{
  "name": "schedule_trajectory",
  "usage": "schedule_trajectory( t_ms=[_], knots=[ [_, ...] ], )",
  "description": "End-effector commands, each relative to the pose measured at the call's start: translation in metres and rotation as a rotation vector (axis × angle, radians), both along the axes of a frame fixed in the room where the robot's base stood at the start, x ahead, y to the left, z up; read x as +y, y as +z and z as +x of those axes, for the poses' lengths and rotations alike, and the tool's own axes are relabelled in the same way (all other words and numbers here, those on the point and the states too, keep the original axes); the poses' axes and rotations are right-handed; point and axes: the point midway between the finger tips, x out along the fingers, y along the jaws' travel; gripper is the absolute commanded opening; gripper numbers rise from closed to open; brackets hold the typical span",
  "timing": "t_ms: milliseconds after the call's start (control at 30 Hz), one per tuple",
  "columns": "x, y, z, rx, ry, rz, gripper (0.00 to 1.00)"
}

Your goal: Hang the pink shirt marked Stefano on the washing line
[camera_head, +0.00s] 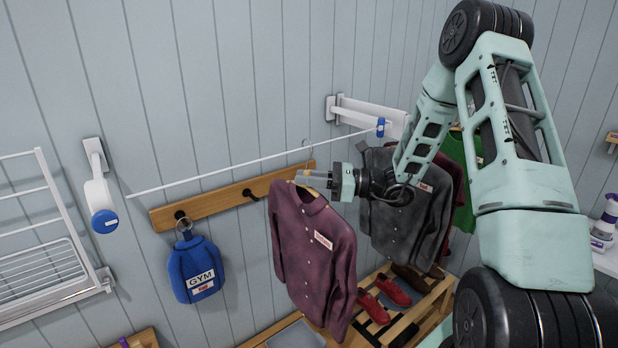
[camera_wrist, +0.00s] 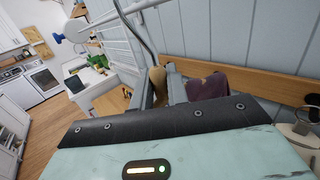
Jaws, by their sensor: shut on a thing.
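The mauve-pink shirt (camera_head: 305,250) hangs upright on a wooden hanger, with a small white label too blurred to read surely. My gripper (camera_head: 318,180) is shut on the hanger (camera_head: 300,180) just above the collar. The hanger's metal hook (camera_head: 308,147) overlaps the thin white washing line (camera_head: 230,170) in the head view; I cannot tell whether it rests on it or is in front of it. In the wrist view, my gripper (camera_wrist: 168,88) shows with the hanger wood (camera_wrist: 157,80), its metal hook stem (camera_wrist: 138,32) and part of the shirt (camera_wrist: 208,86).
A wooden hook rail (camera_head: 220,200) on the wall holds a blue GYM bag (camera_head: 194,268). A grey shirt (camera_head: 405,205) and a green garment (camera_head: 463,165) hang at right, above a wooden rack (camera_head: 430,305) with red shoes (camera_head: 390,292). A white drying rack (camera_head: 45,270) is at left.

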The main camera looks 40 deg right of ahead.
Motion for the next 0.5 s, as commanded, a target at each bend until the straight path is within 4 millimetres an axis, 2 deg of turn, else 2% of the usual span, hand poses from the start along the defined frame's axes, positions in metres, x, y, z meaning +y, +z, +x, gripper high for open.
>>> schedule_trajectory(
  t_ms=[267,500],
  knots=[
    [0.0003,-0.0111,0.0034,-0.001,0.000,0.002,0.00],
    [0.0004,-0.0118,0.0041,-0.002,0.000,0.001,0.00]
  ],
)
